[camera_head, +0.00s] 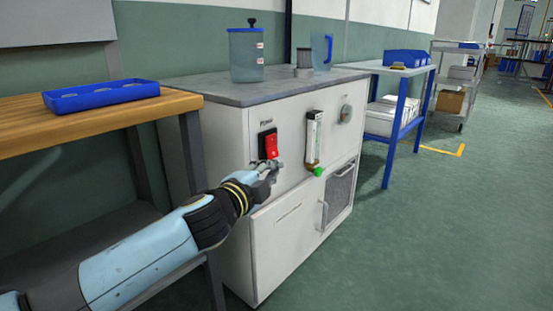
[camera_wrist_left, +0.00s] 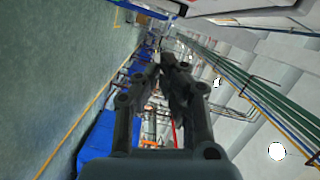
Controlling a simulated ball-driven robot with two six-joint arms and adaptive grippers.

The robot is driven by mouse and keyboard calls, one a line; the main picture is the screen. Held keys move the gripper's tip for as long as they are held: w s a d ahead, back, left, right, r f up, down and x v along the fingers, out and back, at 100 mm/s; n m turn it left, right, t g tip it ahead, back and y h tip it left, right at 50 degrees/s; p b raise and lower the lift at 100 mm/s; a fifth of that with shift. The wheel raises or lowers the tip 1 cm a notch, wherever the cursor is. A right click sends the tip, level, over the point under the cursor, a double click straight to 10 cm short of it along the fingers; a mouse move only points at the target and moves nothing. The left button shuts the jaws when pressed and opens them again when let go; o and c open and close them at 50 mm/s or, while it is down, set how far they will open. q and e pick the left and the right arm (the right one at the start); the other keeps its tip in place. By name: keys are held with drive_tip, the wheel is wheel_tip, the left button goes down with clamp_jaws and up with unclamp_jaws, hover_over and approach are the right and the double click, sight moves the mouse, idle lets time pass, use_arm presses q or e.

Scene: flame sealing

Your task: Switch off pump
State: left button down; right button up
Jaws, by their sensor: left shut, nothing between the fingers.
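The pump switch (camera_head: 271,144) is a red rocker on a black plate, under a "PUMP" label, on the front of the white cabinet (camera_head: 225,145). My left gripper (camera_head: 275,166) is shut and empty, just below the switch and close to the cabinet front. I cannot tell whether it touches the switch. In the left wrist view the closed fingers (camera_wrist_left: 172,62) point away from the camera, and the switch cannot be made out there. My right gripper is not in view.
A clear jar (camera_head: 247,54) and a blue jug (camera_head: 322,52) stand on top. A wooden table with a blue tray (camera_head: 100,95) is at left.

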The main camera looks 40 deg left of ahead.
sight(272, 147)
use_arm(q)
drive_tip(key=w+a+f+b, duration=0.1)
drive_tip(key=w+a, duration=0.4)
drive_tip(key=w, duration=0.4)
drive_tip(key=shift+w+a+f, duration=0.15)
drive_tip(key=shift+w+f, duration=0.1)
drive_tip(key=shift+f, duration=0.15)
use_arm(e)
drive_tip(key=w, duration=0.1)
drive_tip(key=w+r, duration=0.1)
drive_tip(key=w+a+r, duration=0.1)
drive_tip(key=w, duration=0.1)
use_arm(q)
drive_tip(key=shift+b, duration=0.3)
